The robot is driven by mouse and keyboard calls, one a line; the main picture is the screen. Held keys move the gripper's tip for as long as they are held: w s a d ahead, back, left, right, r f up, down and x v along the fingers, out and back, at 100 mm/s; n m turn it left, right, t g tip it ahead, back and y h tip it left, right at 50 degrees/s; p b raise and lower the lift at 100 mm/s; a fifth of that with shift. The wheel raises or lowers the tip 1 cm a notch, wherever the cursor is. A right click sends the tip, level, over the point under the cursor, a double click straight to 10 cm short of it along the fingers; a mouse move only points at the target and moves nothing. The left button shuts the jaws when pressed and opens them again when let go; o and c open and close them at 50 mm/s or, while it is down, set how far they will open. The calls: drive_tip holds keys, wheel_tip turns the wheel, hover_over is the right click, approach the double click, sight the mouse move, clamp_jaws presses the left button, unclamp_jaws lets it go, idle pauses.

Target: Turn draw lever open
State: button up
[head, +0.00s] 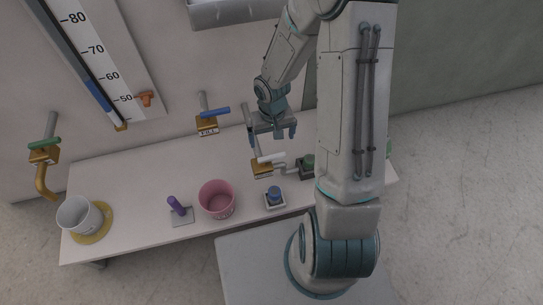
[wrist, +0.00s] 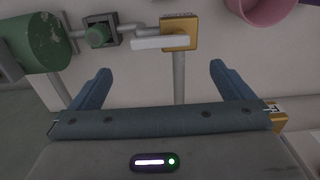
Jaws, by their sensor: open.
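A white lever (head: 270,157) sits on a gold valve block (head: 262,170) near the back right of the table. In the wrist view the white lever (wrist: 160,43) lies sideways across the gold block (wrist: 181,24), ahead of the fingertips. My gripper (head: 272,136) is open and empty, just behind and above this valve, apart from the lever. In the wrist view my gripper (wrist: 160,68) has its two blue fingers spread wide. A blue lever (head: 215,112) is on a valve marked FILL, and a green lever (head: 45,144) is on a spouted tap. No draw label is readable.
A pink pot (head: 217,198), a purple post (head: 177,205), a blue knob (head: 274,195) and a white cup (head: 78,215) on a yellow disc stand along the table front. A green knob (wrist: 97,35) sits beside the white-lever valve. The table middle is mostly clear.

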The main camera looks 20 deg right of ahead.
sight(272, 156)
wheel_tip(272, 156, down, 10)
drive_tip(key=b, duration=0.4)
drive_tip(key=c, duration=1.1)
